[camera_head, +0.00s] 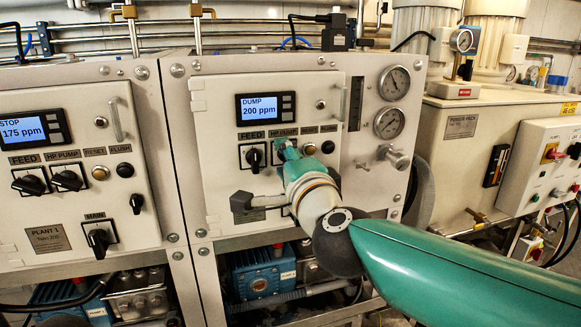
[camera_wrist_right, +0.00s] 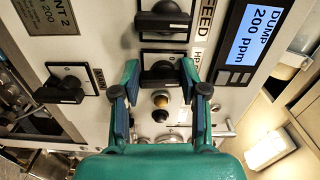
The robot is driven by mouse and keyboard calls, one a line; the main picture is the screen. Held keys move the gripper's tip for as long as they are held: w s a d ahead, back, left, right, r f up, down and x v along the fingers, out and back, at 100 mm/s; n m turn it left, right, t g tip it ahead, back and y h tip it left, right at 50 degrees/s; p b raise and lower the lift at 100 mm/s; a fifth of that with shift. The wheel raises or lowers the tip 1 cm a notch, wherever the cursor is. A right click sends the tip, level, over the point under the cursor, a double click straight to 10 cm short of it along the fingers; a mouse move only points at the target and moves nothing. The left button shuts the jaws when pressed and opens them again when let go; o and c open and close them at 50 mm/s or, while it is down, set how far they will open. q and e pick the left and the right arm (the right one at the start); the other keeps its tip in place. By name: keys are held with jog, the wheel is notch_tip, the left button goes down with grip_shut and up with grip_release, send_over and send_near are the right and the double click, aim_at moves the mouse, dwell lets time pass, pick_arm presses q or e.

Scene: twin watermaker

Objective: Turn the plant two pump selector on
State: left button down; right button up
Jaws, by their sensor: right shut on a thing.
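The plant two pump selector (camera_wrist_right: 163,76) is a black knob on a white square plate. In the right wrist view its bar lies across the picture, about parallel to the feed knob's bar. My right gripper (camera_wrist_right: 160,84) has a finger on each side of the selector and is shut on it. In the head view this gripper (camera_head: 283,150) reaches the panel from the lower right and covers most of the selector. The plant two display (camera_head: 265,107) reads DUMP 200 ppm. My left gripper is not in view.
The feed knob (camera_head: 254,156) sits close to the left of my fingers. Two gauges (camera_head: 394,82) and a valve knob (camera_head: 393,157) stand to the right. The plant one panel (camera_head: 72,165) is on the left.

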jog(key=shift+f+m, duration=0.2)
jog(key=shift+m, duration=0.3)
jog(key=o, duration=1.1)
jog(key=shift+w+d, duration=0.1)
jog(key=shift+d, duration=0.05)
jog(key=shift+o, duration=0.2)
jog(key=shift+r, duration=0.1)
jog(key=v, duration=1.2)
